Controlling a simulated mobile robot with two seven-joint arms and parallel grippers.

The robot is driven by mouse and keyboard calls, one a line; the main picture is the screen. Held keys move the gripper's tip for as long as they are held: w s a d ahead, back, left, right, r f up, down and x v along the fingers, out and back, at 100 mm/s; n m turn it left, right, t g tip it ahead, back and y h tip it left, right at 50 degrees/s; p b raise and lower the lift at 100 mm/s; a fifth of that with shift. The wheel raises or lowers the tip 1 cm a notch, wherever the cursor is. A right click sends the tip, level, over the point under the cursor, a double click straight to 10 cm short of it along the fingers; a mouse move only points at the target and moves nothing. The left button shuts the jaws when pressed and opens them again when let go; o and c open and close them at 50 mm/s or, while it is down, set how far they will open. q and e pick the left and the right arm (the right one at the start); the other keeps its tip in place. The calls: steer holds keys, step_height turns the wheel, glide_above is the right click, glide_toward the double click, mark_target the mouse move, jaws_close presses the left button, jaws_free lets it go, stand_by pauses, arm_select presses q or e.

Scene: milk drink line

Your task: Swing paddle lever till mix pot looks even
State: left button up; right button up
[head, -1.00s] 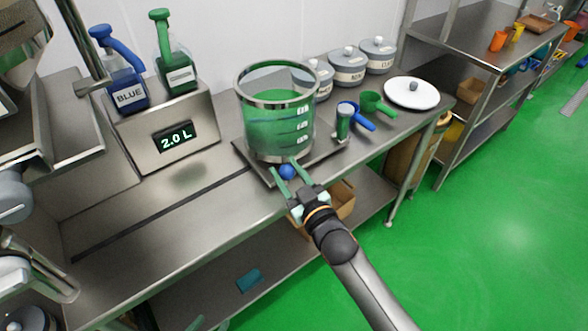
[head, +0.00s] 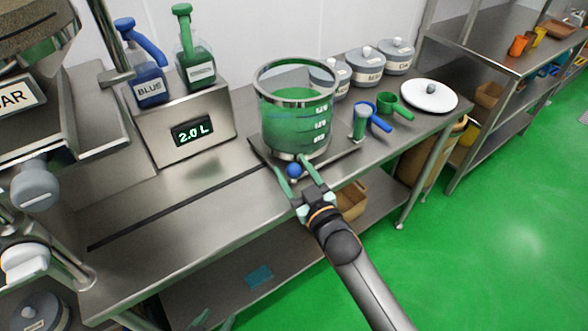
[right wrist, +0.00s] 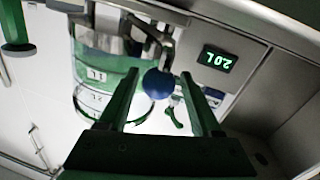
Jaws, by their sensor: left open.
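The mix pot (head: 296,128) is a clear vessel with a metal rim and green liquid inside, standing on a flat metal plate (head: 343,150). I cannot tell how even the liquid is. The paddle lever's blue ball knob (head: 294,170) sits at the pot's front foot; it also shows in the right wrist view (right wrist: 158,83). My right gripper (head: 291,163) has its fingers on either side of the knob, with gaps in the right wrist view (right wrist: 159,90). My left gripper (head: 214,319) is low at the bottom edge, partly cut off, open and apart from the pot.
Lidded canisters (head: 367,66) stand behind. The front counter is clear.

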steer(key=shift+o, duration=0.6)
steer(key=shift+d, duration=0.1)
steer(key=shift+s+d, duration=0.1)
steer(key=shift+s, duration=0.1)
steer(key=v, duration=1.2)
